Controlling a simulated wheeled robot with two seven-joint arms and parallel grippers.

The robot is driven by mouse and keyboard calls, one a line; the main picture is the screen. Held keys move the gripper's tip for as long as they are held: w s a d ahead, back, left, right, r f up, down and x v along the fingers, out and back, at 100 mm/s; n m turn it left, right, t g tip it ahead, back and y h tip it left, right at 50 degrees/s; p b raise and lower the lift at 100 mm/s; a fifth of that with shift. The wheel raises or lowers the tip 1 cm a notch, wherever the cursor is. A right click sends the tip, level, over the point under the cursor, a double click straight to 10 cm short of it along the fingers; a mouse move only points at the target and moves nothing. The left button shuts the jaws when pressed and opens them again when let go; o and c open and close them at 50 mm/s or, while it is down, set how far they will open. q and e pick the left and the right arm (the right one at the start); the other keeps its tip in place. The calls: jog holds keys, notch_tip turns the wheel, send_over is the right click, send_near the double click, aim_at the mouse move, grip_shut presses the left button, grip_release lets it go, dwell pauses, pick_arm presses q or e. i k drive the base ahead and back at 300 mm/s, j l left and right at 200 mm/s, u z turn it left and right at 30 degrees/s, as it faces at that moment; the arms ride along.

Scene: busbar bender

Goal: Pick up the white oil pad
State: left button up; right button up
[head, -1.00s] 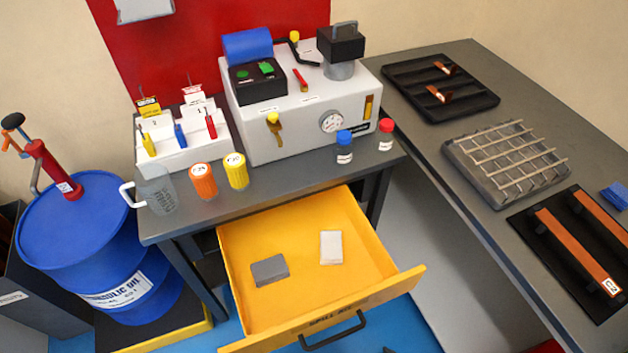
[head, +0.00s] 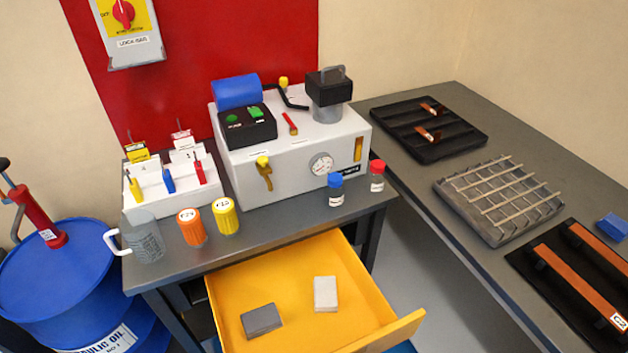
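The white oil pad (head: 326,293) is a small pale block lying flat in the open yellow drawer (head: 282,272), right of the middle. A grey pad (head: 261,321) lies in the same drawer to its left, apart from it. The drawer's front edge is partly cut off by the bottom of the picture. Neither of my grippers shows in the head view.
Above the drawer, the grey bench holds a white machine (head: 290,150), orange (head: 191,228) and yellow (head: 226,217) containers, a clear jug (head: 146,240) and two small bottles. A blue drum (head: 60,290) stands at left. A side table (head: 415,165) with trays stands at right.

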aim_at(324, 288)
jog(key=k+j+z, duration=0.15)
jog(key=j, duration=0.3)
jog(key=k+j+z, duration=0.15)
jog(key=j, duration=0.25)
jog(key=k+j+z, duration=0.15)
jog(key=j, duration=0.25)
jog(key=k+j+z, duration=0.15)
jog(key=j, duration=0.25)
jog(key=k, duration=0.1)
